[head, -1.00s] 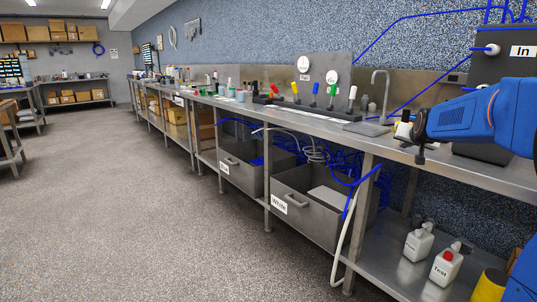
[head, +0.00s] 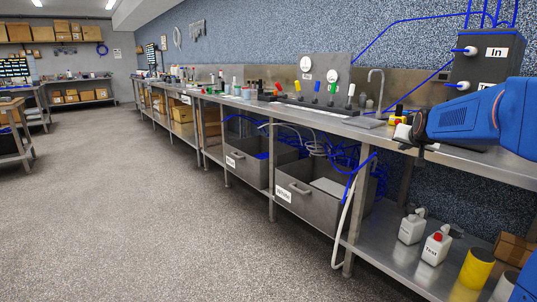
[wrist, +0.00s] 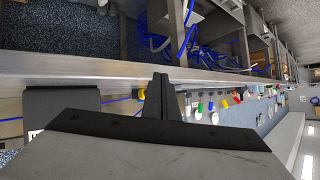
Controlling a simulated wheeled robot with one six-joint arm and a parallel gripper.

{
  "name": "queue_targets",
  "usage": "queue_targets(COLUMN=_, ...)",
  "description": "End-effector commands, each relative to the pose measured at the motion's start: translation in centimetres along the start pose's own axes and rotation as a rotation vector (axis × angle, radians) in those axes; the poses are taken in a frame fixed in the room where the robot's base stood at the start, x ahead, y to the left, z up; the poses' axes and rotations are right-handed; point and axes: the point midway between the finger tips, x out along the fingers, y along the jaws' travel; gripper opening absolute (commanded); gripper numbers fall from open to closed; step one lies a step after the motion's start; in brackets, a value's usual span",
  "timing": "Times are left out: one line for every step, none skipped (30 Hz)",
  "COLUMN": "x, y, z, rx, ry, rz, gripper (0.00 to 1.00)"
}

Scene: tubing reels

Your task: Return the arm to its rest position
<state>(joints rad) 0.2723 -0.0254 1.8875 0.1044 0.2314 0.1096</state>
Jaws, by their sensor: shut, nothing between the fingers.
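My blue arm (head: 480,115) reaches in from the right edge of the head view, in front of the steel bench. My gripper (head: 405,137) is at its left end, near the bench's front edge, and looks small and partly hidden there. In the wrist view my gripper (wrist: 160,95) shows as dark fingers close together, with nothing between them. The picture in the wrist view is turned upside down, with the bench edge (wrist: 90,66) running across behind the fingers.
The steel bench (head: 470,163) runs along the wall with several coloured valves and a tap (head: 376,85). Below are grey drawers, one labelled White (head: 300,205), with blue tubing, and white bottles (head: 436,246) on the lower shelf. The floor (head: 150,220) to the left is clear.

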Motion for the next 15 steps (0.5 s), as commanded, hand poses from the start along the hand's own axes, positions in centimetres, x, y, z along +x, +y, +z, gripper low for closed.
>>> queue_targets(x=-0.6, y=-0.2, z=0.3, rx=-0.004, ry=-0.005, rz=-0.003, gripper=0.00)
queue_targets(x=-0.8, y=-0.3, z=0.5, rx=-0.007, ry=-0.009, rz=-0.004, gripper=0.00)
queue_targets(x=-1.3, y=-0.5, z=0.9, rx=-0.010, ry=-0.016, rz=-0.005, gripper=0.00)
queue_targets(x=-1.6, y=-0.6, z=1.2, rx=-0.013, ry=-0.022, rz=-0.006, gripper=0.00)
queue_targets(x=-1.9, y=-0.7, z=1.5, rx=-0.016, ry=-0.028, rz=-0.007, gripper=0.00)
queue_targets(x=-2.5, y=-0.8, z=1.9, rx=-0.021, ry=-0.036, rz=-0.009, gripper=0.00)
queue_targets(x=-2.9, y=-1.0, z=2.3, rx=-0.024, ry=-0.043, rz=-0.011, gripper=0.00)
queue_targets(x=-3.3, y=-1.1, z=2.7, rx=-0.028, ry=-0.050, rz=-0.012, gripper=0.00)
queue_targets(x=-3.9, y=-1.3, z=3.3, rx=-0.034, ry=-0.061, rz=-0.014, gripper=0.00)
queue_targets(x=-4.4, y=-1.5, z=3.7, rx=-0.038, ry=-0.068, rz=-0.017, gripper=0.00)
queue_targets(x=-4.9, y=-1.6, z=4.2, rx=-0.043, ry=-0.076, rz=-0.019, gripper=0.00)
queue_targets(x=-5.6, y=-1.8, z=4.9, rx=-0.050, ry=-0.090, rz=-0.021, gripper=0.00)
queue_targets(x=-6.3, y=-2.0, z=5.5, rx=-0.056, ry=-0.099, rz=-0.023, gripper=0.00)
queue_targets(x=-6.9, y=-2.1, z=6.1, rx=-0.061, ry=-0.109, rz=-0.025, gripper=0.00)
queue_targets(x=-7.9, y=-2.3, z=7.1, rx=-0.071, ry=-0.127, rz=-0.029, gripper=0.00)
